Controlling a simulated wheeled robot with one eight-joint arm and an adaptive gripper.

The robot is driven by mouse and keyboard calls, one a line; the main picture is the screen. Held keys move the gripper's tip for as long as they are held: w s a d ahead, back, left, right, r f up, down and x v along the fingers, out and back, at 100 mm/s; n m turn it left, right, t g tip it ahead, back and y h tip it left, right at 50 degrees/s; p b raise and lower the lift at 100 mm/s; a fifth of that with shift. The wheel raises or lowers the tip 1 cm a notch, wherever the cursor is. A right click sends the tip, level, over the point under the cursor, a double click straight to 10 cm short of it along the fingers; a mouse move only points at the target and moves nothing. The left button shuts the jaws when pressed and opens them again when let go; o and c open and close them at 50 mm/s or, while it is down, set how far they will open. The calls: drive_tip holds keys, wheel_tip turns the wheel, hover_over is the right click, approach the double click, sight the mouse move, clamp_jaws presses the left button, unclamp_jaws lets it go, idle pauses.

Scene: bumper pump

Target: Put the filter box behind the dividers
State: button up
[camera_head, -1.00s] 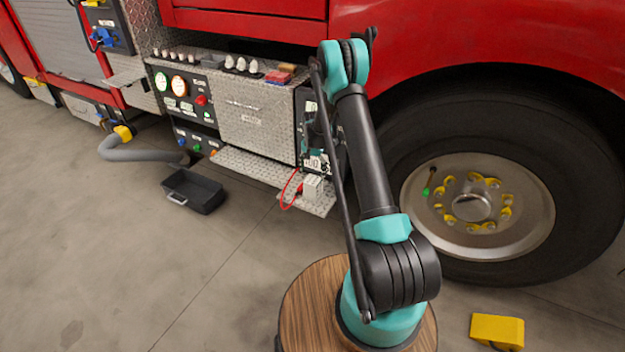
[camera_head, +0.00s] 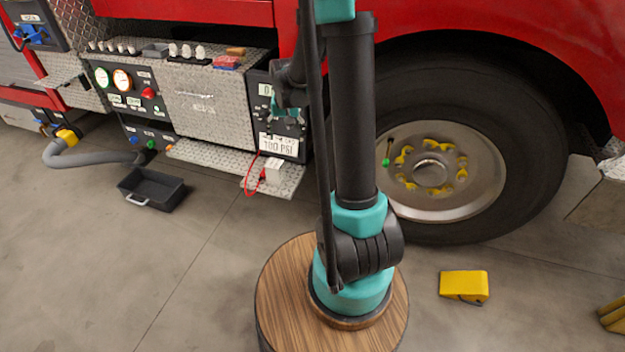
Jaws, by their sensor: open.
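My gripper (camera_head: 289,118), small with teal and black parts, hangs in front of the dark gauge panel (camera_head: 283,146) at the right of the pump unit. It is open, and I see nothing held in it. No thing is clearly recognisable as the filter box or the dividers. A small white box (camera_head: 273,170) with a red part beside it rests on the diamond-plate step, below my gripper and apart from it. A tray with red and blue items (camera_head: 227,62) and a brown block (camera_head: 236,51) are on the pump unit's top.
White knobs (camera_head: 187,51) stand on the unit's top. The diamond-plate step (camera_head: 215,160) juts out below it. A black bin (camera_head: 151,189) and a yellow wheel chock (camera_head: 464,286) lie on the floor. The large tyre (camera_head: 525,130) is right of my arm. The front floor is mostly clear.

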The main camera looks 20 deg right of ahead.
drive_tip(key=s+d+r+n+t, duration=0.1)
drive_tip(key=s+r, duration=0.2)
drive_tip(key=s, duration=0.9)
drive_tip(key=shift+r+n, duration=0.2)
drive_tip(key=shift+n, duration=0.1)
drive_tip(key=shift+o, duration=0.4)
drive_tip(key=s+f+n+t, duration=0.1)
drive_tip(key=s, duration=1.1)
drive_tip(key=shift+s+d+f+n, duration=0.3)
drive_tip(key=shift+d+f+n, duration=0.05)
drive_tip(key=shift+f+n, duration=0.05)
drive_tip(key=m+g+y, duration=0.1)
drive_tip(key=m+g, duration=0.2)
drive_tip(key=m, duration=2.2)
hover_over(275, 171)
drive_tip(key=w+d, duration=0.2)
drive_tip(key=w, duration=0.1)
wheel_tip(275, 171, down, 18)
drive_tip(key=f, duration=0.5)
drive_tip(key=a+f, duration=0.1)
drive_tip(key=f, duration=0.5)
drive_tip(key=w+f, duration=0.1)
drive_tip(key=f, duration=0.4)
drive_tip(key=shift+a+f, duration=0.15)
drive_tip(key=shift+a, duration=0.25)
drive_tip(key=shift+c, duration=0.6)
drive_tip(key=c, duration=1.7)
